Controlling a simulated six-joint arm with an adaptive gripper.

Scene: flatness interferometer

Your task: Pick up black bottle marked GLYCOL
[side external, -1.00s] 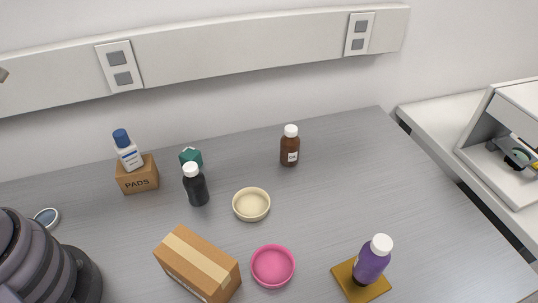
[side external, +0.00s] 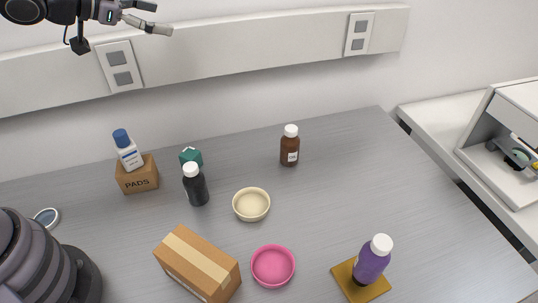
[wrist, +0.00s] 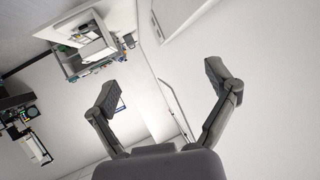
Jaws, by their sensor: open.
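A black bottle (side external: 197,189) with a white cap stands upright on the grey bench, left of centre in the side view. Its label is turned away, so I cannot read any marking. My gripper (side external: 162,17) is at the top left of the side view, high above the bench and well away from the black bottle. It is open and empty, pointing to the right. In the wrist view both fingers (wrist: 165,83) are spread apart with nothing between them, and the bottle is not in that view.
A green item (side external: 191,156) stands close behind the black bottle. A PADS box (side external: 138,178) with a white bottle (side external: 128,152) on it is to the left. A beige dish (side external: 251,205), cardboard box (side external: 198,265), pink dish (side external: 273,266), brown bottle (side external: 290,147) and purple bottle (side external: 371,262) stand around.

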